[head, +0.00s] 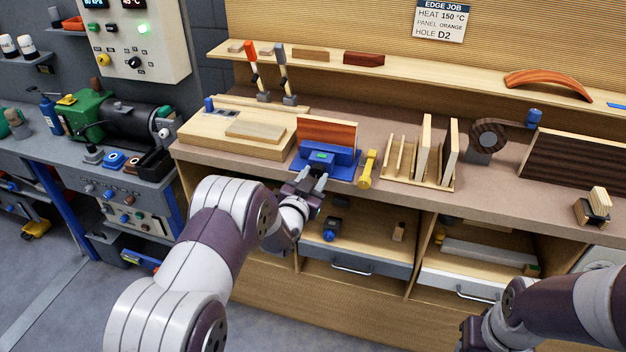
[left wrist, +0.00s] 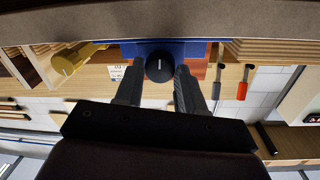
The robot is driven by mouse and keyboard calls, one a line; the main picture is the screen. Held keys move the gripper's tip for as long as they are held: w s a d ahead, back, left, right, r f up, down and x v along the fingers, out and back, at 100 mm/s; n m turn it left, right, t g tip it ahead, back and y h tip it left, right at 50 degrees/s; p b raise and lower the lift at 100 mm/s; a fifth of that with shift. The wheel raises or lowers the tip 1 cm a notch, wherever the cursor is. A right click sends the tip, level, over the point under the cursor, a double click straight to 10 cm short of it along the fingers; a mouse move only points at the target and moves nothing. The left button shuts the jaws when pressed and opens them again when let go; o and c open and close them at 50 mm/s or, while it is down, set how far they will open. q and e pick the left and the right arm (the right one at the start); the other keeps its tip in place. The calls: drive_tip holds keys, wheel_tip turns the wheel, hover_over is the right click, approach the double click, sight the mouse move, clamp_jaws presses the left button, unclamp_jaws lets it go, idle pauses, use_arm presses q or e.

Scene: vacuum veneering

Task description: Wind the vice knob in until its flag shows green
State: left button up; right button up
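The blue vice (head: 343,155) stands on the bench with a reddish-brown panel (head: 327,131) upright in it. A small green patch, seemingly the flag (head: 320,157), shows on its top. The black vice knob (left wrist: 159,67) has a white mark and faces me in the left wrist view; my gripper hides it in the head view. My left gripper (head: 313,177) is in front of the vice. Its two fingers (left wrist: 158,80) are apart, one on each side of the knob, with gaps showing; contact is not visible. My right gripper (head: 470,335) is low at the right, its fingers unclear.
A yellow tool (head: 367,169) stands close to the right of the vice, and a wooden rack (head: 418,180) is beyond it. A wooden board (head: 215,140) lies to the left. The bench's front edge (head: 390,202) runs beneath my left gripper.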

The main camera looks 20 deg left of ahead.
use_arm(q)
drive_tip(key=o, duration=0.3)
drive_tip(key=s+a, duration=0.1)
drive_tip(key=s, duration=1.1)
drive_tip(key=shift+s+r, duration=0.15)
drive_tip(key=shift+s, duration=0.2)
